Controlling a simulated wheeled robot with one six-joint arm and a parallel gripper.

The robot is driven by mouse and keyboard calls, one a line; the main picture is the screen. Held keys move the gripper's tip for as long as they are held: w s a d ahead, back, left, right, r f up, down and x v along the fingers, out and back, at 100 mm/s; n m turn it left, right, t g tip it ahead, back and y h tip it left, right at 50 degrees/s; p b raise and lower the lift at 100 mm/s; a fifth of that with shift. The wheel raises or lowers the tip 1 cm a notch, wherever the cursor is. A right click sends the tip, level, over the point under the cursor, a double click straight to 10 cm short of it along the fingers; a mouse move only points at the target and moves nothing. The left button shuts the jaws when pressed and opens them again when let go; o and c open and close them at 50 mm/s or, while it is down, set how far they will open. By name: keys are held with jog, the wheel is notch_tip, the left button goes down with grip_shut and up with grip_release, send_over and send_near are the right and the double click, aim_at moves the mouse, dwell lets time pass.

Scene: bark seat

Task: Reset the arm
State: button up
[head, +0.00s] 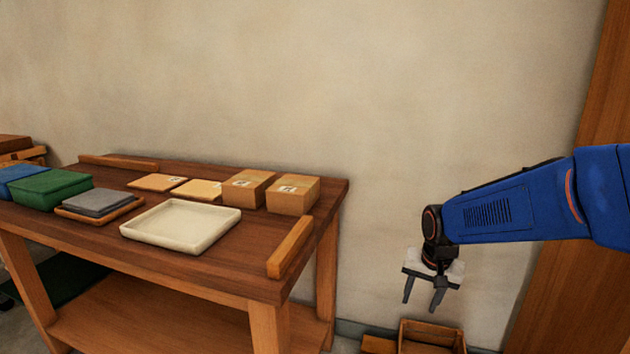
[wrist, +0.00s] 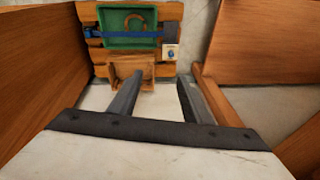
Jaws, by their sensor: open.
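My gripper (head: 424,291) hangs at the end of my blue arm, to the right of the table in the head view. Its two fingers point down and stand apart, with nothing between them. In the wrist view my gripper (wrist: 160,82) is also open and empty. A wooden crate (head: 432,335) stands on the floor below it in the head view. The gripper touches nothing that I can see.
A wooden table (head: 335,197) holds a cream tray (head: 180,226), two small boxes (head: 292,195), flat packets, a grey stack and green (head: 50,187) and blue bins. The wrist view shows a green tray (wrist: 130,28) on a slatted wooden base. Wooden panels stand at both sides there.

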jog(key=s+d+r+n+t, duration=0.1)
jog(key=s+r+n, duration=0.1)
jog(key=s, duration=1)
jog(key=s+d+r+n+t, duration=0.1)
jog(key=s+r+n, duration=0.2)
jog(key=s, duration=0.9)
jog(key=shift+d+r, duration=0.2)
jog(key=shift+r, duration=0.75)
